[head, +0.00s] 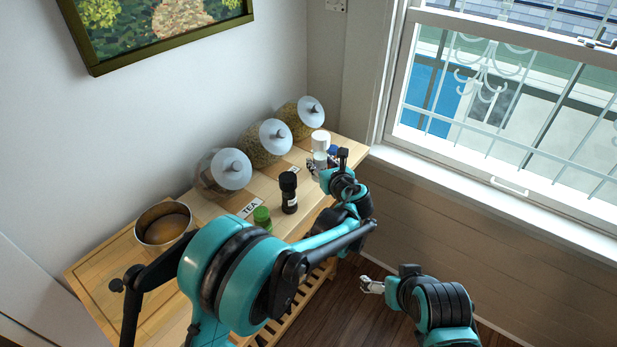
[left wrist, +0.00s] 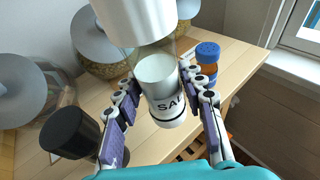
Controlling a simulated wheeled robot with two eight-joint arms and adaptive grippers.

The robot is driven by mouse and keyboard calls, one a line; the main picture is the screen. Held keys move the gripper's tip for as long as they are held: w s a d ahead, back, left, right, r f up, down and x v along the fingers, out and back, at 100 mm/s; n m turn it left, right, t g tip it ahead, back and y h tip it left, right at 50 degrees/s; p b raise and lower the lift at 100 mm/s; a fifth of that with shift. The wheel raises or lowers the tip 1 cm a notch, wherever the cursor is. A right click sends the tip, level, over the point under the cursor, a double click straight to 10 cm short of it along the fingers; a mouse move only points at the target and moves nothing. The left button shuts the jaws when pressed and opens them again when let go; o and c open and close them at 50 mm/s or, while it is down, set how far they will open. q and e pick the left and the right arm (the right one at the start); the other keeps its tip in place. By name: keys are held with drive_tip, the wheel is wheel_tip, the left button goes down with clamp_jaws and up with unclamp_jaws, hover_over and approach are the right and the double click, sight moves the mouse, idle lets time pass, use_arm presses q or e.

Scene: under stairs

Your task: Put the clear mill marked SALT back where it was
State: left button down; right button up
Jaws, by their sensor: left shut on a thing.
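The clear mill (head: 320,141) has a white top and a white base, and part of the word SALT reads on it in the left wrist view (left wrist: 168,104). My left gripper (head: 319,168) is shut on it, with a finger on each side of its body. The mill is upright or nearly so at the far right end of the wooden table. I cannot tell whether its base touches the wood. My right gripper (head: 371,285) is low in front of the table, away from the mill; its finger gap is too small to judge.
A blue-capped jar (left wrist: 208,52) stands close beside the mill. A black mill (head: 289,192) and a green-lidded jar (head: 262,216) stand nearer. Three grey-lidded glass jars (head: 265,145) line the wall. A TEA card (head: 249,208) and a metal pot (head: 165,228) are on the table (head: 110,262).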

use_arm(q)
drive_tip(key=shift+w+a+f+b, duration=0.5)
drive_tip(key=shift+w+a+f, duration=0.05)
drive_tip(key=shift+f, duration=0.6)
drive_tip(key=shift+w+a+f+b, duration=0.5)
drive_tip(key=shift+a+f, duration=0.1)
drive_tip(key=shift+f, duration=0.5)
drive_tip(key=shift+w+a+f+b, duration=0.45)
drive_tip(key=shift+w+a+f, duration=0.1)
drive_tip(key=shift+f, duration=0.6)
drive_tip(key=shift+f, duration=0.2)
drive_tip(key=c, duration=0.9)
unclamp_jaws()
drive_tip(key=shift+r, duration=0.1)
